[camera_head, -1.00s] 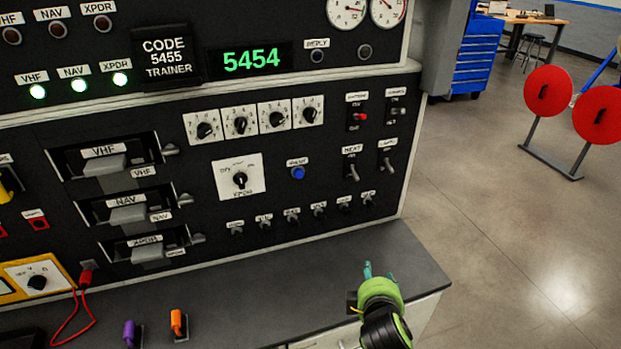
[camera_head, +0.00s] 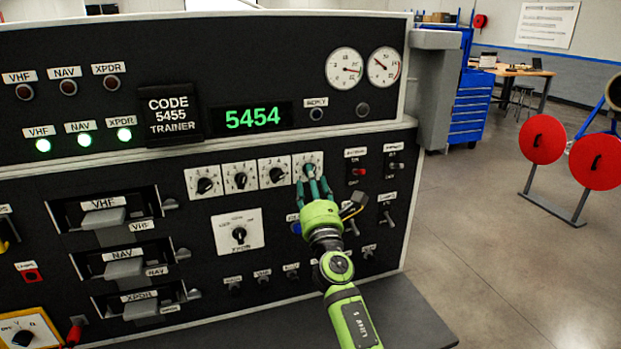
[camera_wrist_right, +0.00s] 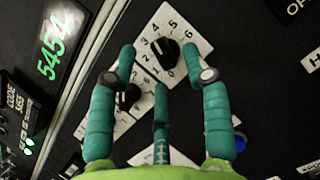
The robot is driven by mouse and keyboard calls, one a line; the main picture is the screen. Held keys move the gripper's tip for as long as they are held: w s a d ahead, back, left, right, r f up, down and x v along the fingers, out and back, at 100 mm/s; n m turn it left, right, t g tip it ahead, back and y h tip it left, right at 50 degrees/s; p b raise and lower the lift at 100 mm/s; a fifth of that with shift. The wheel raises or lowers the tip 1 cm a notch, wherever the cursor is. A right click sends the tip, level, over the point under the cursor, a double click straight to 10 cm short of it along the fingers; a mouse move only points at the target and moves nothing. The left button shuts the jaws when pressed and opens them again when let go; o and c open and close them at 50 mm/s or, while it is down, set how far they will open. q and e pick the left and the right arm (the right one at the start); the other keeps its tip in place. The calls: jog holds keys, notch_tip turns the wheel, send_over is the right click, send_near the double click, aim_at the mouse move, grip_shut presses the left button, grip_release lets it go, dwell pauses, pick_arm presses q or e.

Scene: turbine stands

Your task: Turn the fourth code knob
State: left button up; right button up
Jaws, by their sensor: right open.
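The fourth code knob (camera_head: 309,168) is a black knob on a white numbered plate, the rightmost of the row. In the right wrist view the knob (camera_wrist_right: 166,48) sits beyond and between the teal fingers. My right gripper (camera_head: 314,187) is open in front of it, its fingertips overlapping the plate's lower part; I cannot tell whether they touch. The right gripper (camera_wrist_right: 160,72) shows three fingers spread around the knob's near side. The green display (camera_head: 252,117) reads 5454. The placard (camera_head: 171,112) reads CODE 5455 TRAINER. My left gripper is not in view.
The third code knob (camera_head: 277,174) is close at the left. Toggle switches (camera_head: 357,171) stick out at the right. A blue button (camera_head: 296,228) is partly behind my gripper. Pull handles (camera_head: 104,217) stand out at the left. The grey ledge (camera_head: 400,318) lies below.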

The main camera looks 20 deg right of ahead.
jog(key=shift+x, duration=1.2)
grip_shut()
jog(key=shift+m, duration=0.5)
